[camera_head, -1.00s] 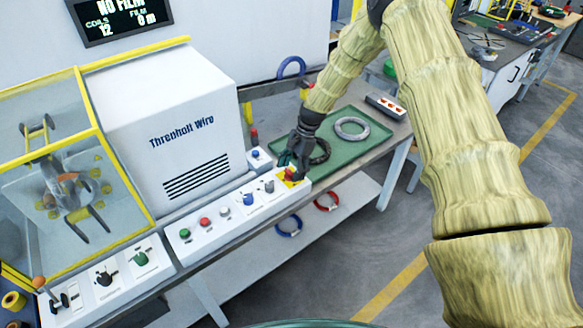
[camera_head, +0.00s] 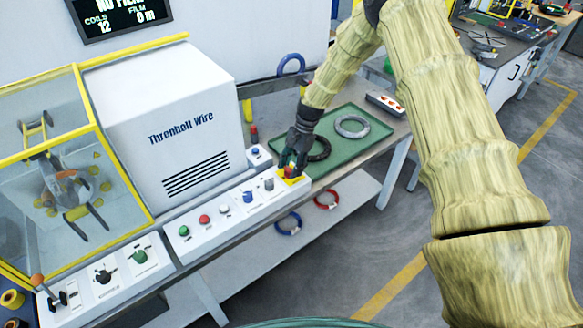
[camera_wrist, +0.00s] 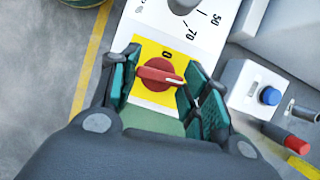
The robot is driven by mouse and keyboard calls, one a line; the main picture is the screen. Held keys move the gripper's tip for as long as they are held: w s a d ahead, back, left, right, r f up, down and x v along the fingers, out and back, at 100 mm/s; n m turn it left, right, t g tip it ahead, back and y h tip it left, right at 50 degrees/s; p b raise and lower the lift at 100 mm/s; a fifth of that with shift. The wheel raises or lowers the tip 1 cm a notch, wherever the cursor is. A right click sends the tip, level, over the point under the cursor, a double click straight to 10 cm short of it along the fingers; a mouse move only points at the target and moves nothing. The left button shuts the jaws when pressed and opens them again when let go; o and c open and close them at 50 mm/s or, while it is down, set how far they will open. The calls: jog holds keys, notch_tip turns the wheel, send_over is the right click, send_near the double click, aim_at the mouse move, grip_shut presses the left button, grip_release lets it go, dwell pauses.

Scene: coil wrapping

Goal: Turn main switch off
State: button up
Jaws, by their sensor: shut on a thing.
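The main switch is a red rotary knob (camera_wrist: 157,76) on a yellow plate (camera_wrist: 150,97) at the right end of the white control panel. It also shows in the head view as a small red knob (camera_head: 289,171). My gripper (camera_wrist: 165,80) is down over the switch with a teal finger on each side of the knob, shut on it. The knob's bar lies roughly across the wrist picture, with a white mark at its right end. A "0" is printed on the plate above it. The exact finger contact is hard to see.
Other knobs and buttons line the panel (camera_head: 215,232) to the left. A small box with a blue button (camera_wrist: 269,96) and a red-tipped rod (camera_wrist: 297,145) stand close beside my gripper. Behind lies a green tray (camera_head: 340,152) with a grey coil (camera_head: 352,126) and a dark coil.

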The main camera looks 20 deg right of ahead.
jog(key=n+g+h+b, duration=0.1)
jog(key=n+b, duration=0.1)
jog(key=n, duration=0.2)
jog(key=shift+w+f+b, duration=0.1)
jog(key=shift+f+b, duration=0.05)
jog(key=shift+b, duration=0.2)
jog(key=n+b, duration=0.1)
jog(key=n, duration=0.1)
jog(key=n+g+h+b, duration=0.1)
jog(key=n, duration=0.1)
jog(key=shift+a+n+h, duration=0.2)
jog(key=shift+n+h, duration=0.1)
jog(key=n+h, duration=0.1)
jog(key=n, duration=0.1)
jog(key=n+b, duration=0.1)
jog(key=n, duration=0.1)
jog(key=shift+a+n+g+h, duration=0.1)
jog(key=shift+n+g+h, duration=0.2)
jog(key=shift+h, duration=0.1)
jog(key=shift+n+h+b, duration=0.3)
jog(key=shift+n+h, duration=0.4)
jog(key=shift+n, duration=1)
jog(key=o, duration=1)
jog(key=shift+r, duration=0.2)
